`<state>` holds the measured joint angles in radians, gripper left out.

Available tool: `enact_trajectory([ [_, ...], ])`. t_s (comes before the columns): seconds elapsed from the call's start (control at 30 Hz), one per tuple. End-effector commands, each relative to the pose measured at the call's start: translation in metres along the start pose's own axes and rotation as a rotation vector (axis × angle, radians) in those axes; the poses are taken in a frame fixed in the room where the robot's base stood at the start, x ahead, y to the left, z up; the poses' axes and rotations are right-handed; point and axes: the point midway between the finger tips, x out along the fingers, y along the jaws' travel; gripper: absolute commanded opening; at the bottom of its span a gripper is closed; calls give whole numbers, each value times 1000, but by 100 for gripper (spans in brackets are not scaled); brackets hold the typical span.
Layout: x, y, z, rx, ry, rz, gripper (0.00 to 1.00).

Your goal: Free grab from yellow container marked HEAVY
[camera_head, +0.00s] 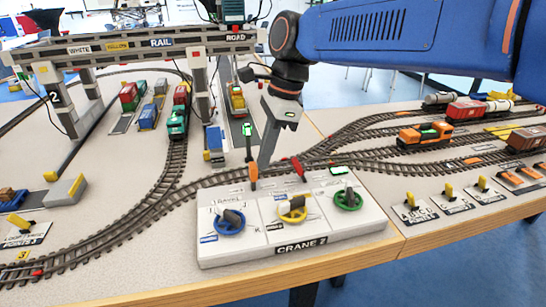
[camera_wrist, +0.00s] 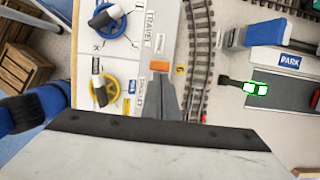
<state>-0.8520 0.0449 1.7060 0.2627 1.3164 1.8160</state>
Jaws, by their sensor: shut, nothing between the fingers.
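The panel also bears a red lever (camera_head: 299,168), a green lever (camera_head: 338,170) and blue, yellow and green wheels. A yellow container (camera_head: 237,98) is on the road lane behind the gantry; no HEAVY mark is readable, and the grab is not discernible.
The gantry crane (camera_head: 130,48) spans the tracks at the left. Curved rails (camera_head: 150,207) run just behind the panel. Switch levers (camera_head: 411,208) and trains (camera_head: 425,136) are at the right.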

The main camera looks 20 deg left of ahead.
Motion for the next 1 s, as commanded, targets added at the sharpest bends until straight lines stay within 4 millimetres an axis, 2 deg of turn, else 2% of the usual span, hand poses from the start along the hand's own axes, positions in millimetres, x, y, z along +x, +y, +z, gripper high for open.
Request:
enact_trajectory([
  [0.03,0,0,8,-8,43,1,0],
  [0.27,3,0,26,-5,235,2,0],
  [0.57,0,0,22,1,223,1,0],
  [1.0,-14,0,26,0,222,1,0],
])
